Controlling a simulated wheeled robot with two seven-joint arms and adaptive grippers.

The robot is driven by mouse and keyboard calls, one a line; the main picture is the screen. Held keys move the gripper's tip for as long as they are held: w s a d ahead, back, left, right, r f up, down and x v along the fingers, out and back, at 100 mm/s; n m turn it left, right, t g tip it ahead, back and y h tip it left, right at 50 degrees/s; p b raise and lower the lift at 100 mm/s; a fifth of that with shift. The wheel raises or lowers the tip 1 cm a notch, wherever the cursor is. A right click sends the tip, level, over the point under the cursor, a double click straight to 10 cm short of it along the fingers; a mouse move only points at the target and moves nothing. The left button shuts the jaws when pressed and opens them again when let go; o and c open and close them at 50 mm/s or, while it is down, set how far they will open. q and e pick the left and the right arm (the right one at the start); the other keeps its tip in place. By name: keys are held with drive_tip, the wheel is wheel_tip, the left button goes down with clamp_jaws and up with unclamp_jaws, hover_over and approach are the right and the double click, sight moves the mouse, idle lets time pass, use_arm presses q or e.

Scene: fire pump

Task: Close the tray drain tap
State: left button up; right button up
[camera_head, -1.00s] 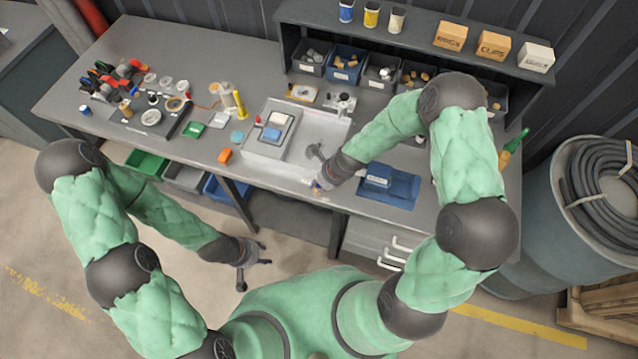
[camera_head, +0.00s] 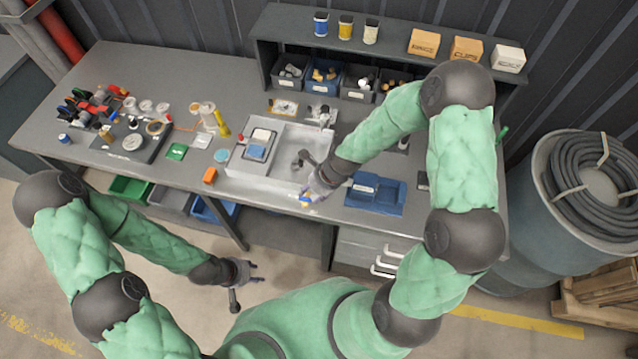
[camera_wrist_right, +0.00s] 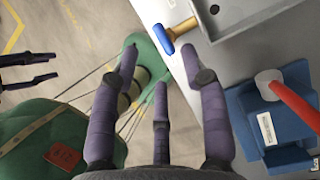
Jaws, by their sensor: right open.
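The drain tap (camera_wrist_right: 182,28) has a brass body at the tray's edge and a blue lever (camera_wrist_right: 163,40) pointing out from it in the right wrist view. In the head view the blue and yellow tap (camera_head: 305,198) is small at the bench's front edge. The metal tray (camera_wrist_right: 232,18) also shows in the head view (camera_head: 262,178). My right gripper (camera_wrist_right: 160,65) is open and empty, its fingers spread just short of the lever, apart from it. In the head view the right gripper (camera_head: 314,180) is beside the tap. My left gripper (camera_head: 246,280) is open and empty, below the bench front.
A blue holder (camera_head: 375,196) lies right of the tray, with a red-handled tool in the wrist view (camera_wrist_right: 292,102). An orange block (camera_head: 210,175) and a green card (camera_head: 176,151) lie left of the tray. A hose barrel (camera_head: 550,230) stands at the right.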

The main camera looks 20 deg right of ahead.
drive_tip(key=v, duration=0.6)
idle(0.5)
drive_tip(key=s+a+f+n+g, duration=0.1)
drive_tip(key=s+a+f+n, duration=0.2)
drive_tip(key=s+f+n, duration=0.7)
drive_tip(key=s+a+f+n+g, duration=0.25)
drive_tip(key=s+f+n, duration=0.35)
drive_tip(key=f+n, duration=0.45)
wheel_tip(320, 180, down, 13)
drive_tip(key=w+a+n+t+b, duration=0.1)
drive_tip(key=w+n+b, duration=0.1)
drive_tip(key=b, duration=1.5)
drive_tip(key=shift+a, duration=0.35)
